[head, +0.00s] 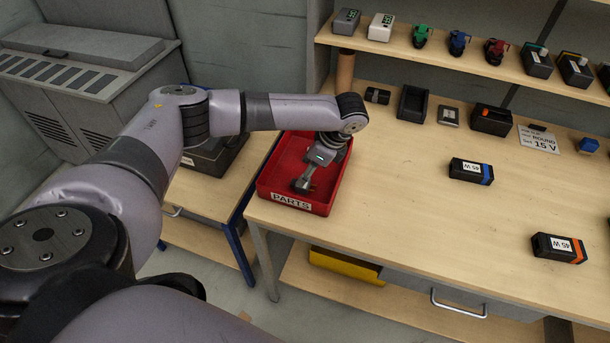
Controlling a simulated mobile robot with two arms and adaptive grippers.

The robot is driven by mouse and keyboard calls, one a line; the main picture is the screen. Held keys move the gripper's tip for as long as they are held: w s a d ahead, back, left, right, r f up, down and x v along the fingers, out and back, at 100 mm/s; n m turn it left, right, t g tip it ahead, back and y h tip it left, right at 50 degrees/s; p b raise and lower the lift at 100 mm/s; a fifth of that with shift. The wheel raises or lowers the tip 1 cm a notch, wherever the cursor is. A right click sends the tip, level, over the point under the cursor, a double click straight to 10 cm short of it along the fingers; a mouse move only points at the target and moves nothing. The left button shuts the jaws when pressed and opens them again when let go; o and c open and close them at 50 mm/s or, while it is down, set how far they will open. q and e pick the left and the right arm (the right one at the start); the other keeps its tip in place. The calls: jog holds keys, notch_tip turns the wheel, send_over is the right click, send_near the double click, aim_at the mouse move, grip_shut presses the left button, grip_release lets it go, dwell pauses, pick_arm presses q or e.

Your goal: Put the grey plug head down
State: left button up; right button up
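My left gripper (304,184) points down inside the red tray labelled PARTS (291,202), near the middle of its floor. Its fingers are small and dark from here. I cannot tell whether they are open or shut, or whether a grey plug head is between them. No grey plug head can be made out clearly in the tray. My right gripper is not in view.
The tray sits at the left end of the wooden bench (390,220). Two black 45 W adapters, one blue-banded (471,171) and one orange-banded (558,248), lie to the right. A shelf (450,62) at the back holds several small devices. The bench middle is clear.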

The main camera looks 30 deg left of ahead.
pick_arm(q)
jog(key=b+v, duration=0.1)
jog(key=v, duration=0.9)
